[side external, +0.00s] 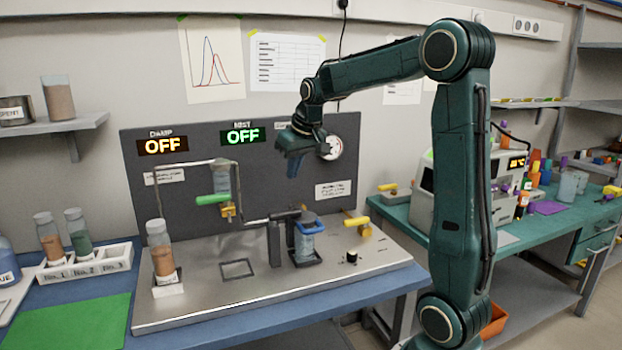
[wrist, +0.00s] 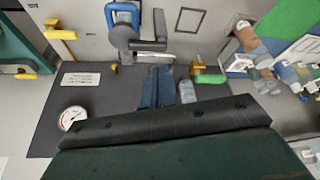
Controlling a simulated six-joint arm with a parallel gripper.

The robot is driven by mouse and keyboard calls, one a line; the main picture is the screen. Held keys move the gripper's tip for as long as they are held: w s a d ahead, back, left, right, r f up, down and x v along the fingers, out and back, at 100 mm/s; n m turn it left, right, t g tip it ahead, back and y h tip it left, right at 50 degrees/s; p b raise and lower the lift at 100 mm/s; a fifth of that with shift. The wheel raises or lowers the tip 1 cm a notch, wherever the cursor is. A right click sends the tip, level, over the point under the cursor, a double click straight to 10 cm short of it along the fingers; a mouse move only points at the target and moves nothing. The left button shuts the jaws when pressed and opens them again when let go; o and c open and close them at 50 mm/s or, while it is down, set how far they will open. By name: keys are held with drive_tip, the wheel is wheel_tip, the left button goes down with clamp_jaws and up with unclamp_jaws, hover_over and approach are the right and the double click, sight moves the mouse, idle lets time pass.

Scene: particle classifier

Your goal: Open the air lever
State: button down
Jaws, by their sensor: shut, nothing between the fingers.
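A yellow-handled lever (side external: 356,221) stands at the right rear of the metal plate; it also shows at the upper left of the wrist view (wrist: 60,34). A green-handled lever (side external: 212,199) with yellow parts sits farther left, by the back panel, and shows in the wrist view (wrist: 208,78). I cannot read a label that names either one as air. My gripper (side external: 291,170) hangs in front of the dark panel, above the plate and between the two levers, apart from both. Its blue fingers (wrist: 158,88) are together and empty.
A round gauge (side external: 331,147) is on the panel (side external: 270,175) close behind my gripper. A blue-ringed clear cylinder (side external: 309,240) in a black stand is below. A vial of brown grains (side external: 161,252) stands at left. DAMP and MIST displays read OFF. The plate's front is clear.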

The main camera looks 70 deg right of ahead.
drive_tip(key=d+f+m, duration=0.1)
drive_tip(key=d+f, duration=0.2)
drive_tip(key=d, duration=0.5)
drive_tip(key=d+f+m, duration=0.1)
drive_tip(key=d+f, duration=0.3)
drive_tip(key=d, duration=0.5)
drive_tip(key=m+g, duration=0.1)
drive_tip(key=m, duration=0.1)
hover_over(356, 224)
drive_tip(key=w+d, duration=0.2)
drive_tip(key=w, duration=0.2)
wheel_tip(356, 224, down, 9)
drive_tip(key=shift+h, duration=0.3)
drive_tip(key=shift+a+f, duration=0.1)
drive_tip(key=shift+f, duration=0.1)
drive_tip(key=x, duration=0.9)
drive_tip(key=shift+f, duration=0.4)
drive_tip(key=shift+s+a, duration=1.2)
drive_tip(key=shift+s, duration=0.2)
